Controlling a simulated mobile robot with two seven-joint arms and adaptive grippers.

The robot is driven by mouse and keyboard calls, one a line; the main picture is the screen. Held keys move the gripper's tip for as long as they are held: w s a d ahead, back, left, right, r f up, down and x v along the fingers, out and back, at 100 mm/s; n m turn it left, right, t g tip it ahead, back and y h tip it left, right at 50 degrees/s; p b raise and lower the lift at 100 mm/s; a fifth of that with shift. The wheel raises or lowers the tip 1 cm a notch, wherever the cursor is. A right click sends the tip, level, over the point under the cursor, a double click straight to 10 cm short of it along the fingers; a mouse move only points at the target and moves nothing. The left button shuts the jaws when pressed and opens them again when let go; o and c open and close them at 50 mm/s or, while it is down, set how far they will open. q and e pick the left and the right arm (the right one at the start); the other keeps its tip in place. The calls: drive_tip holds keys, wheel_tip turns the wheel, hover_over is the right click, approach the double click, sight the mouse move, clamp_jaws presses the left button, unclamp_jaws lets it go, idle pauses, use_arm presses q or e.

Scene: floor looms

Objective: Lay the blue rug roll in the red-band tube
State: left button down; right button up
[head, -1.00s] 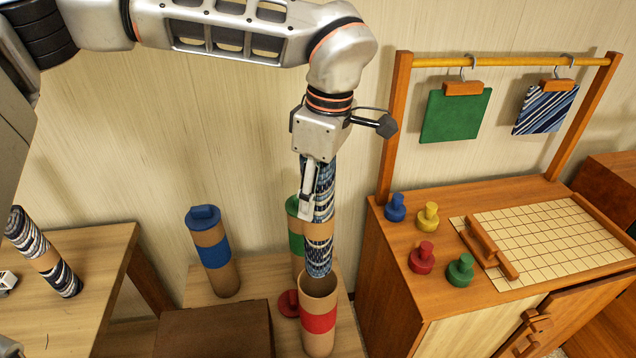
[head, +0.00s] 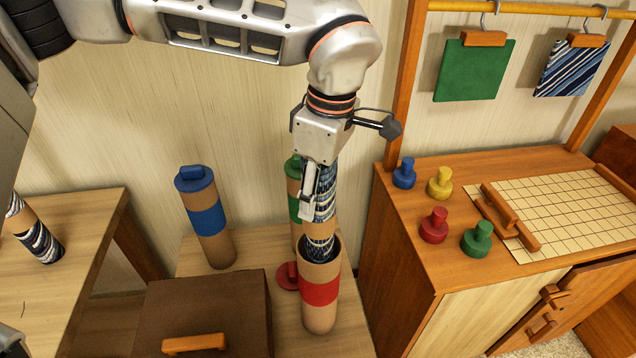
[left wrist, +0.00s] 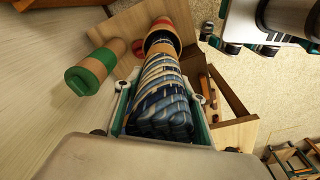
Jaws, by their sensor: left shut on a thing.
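The blue patterned rug roll (head: 325,190) with a brown middle band hangs nearly upright from my left gripper (head: 312,207), which is shut on its upper part. The roll's lower end is inside the open mouth of the red-band tube (head: 319,292), with most of the roll still above the rim. The tube stands upright on a low wooden table. In the left wrist view the roll (left wrist: 160,95) runs from between the fingers to the tube (left wrist: 162,24). The tube's inside below the roll is hidden. My right gripper is not seen.
A red cap (head: 288,276) lies beside the red-band tube. A green-band tube (head: 294,205) stands close behind, and a capped blue-band tube (head: 207,219) at left. A brown box (head: 203,312) is in front. A cabinet (head: 408,240) with several coloured knobs stands at right.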

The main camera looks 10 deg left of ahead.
sight(317, 227)
use_arm(q)
wheel_tip(317, 227, down, 8)
drive_tip(key=b, duration=0.4)
drive_tip(key=shift+f+b, duration=0.4)
drive_tip(key=shift+b, duration=0.05)
drive_tip(key=shift+f+b, duration=0.35)
drive_tip(key=shift+f, duration=0.25)
drive_tip(key=c, duration=1.4)
unclamp_jaws()
drive_tip(key=o, duration=0.7)
drive_tip(key=shift+f, duration=0.1)
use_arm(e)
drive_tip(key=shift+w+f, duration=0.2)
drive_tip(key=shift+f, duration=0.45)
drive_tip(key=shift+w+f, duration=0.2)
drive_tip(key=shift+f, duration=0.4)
